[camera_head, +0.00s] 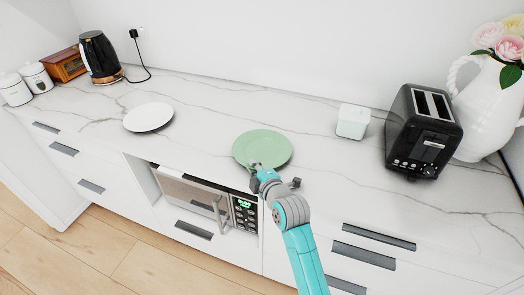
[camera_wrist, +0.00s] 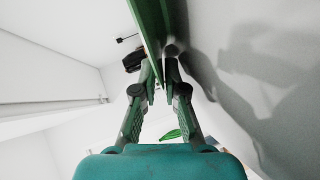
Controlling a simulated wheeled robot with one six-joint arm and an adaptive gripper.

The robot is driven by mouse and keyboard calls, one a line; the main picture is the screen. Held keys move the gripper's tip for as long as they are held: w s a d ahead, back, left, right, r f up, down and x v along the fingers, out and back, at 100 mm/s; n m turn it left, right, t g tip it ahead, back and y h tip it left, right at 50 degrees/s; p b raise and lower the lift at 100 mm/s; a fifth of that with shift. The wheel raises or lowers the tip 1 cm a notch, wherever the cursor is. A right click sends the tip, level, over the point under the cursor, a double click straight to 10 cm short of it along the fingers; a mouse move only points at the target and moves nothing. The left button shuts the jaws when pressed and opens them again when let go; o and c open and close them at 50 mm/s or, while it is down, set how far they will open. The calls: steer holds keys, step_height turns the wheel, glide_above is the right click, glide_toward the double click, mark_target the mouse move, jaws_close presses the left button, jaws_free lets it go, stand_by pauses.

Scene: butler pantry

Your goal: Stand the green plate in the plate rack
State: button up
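The green plate (camera_head: 262,146) is near the front edge of the white marble counter, face up and roughly level in the head view. My gripper (camera_head: 256,168) is at its near rim. In the wrist view the plate (camera_wrist: 149,22) shows nearly edge-on, and its rim runs between the two fingertips of my gripper (camera_wrist: 160,66), which are closed on it. I cannot tell whether the plate rests on the counter or is slightly raised. No plate rack shows in either view.
A white plate (camera_head: 148,117) lies to the left on the counter (camera_head: 210,105). A white box (camera_head: 352,121), a black toaster (camera_head: 424,130) and a white flower jug (camera_head: 489,105) stand to the right. A black kettle (camera_head: 99,57) stands at the back left. A microwave (camera_head: 195,192) sits below the counter.

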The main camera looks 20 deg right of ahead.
jaws_close()
steer(key=shift+r, duration=0.15)
step_height(320, 180, up, 10)
steer(key=shift+f, duration=0.1)
stand_by(0.5)
stand_by(0.6)
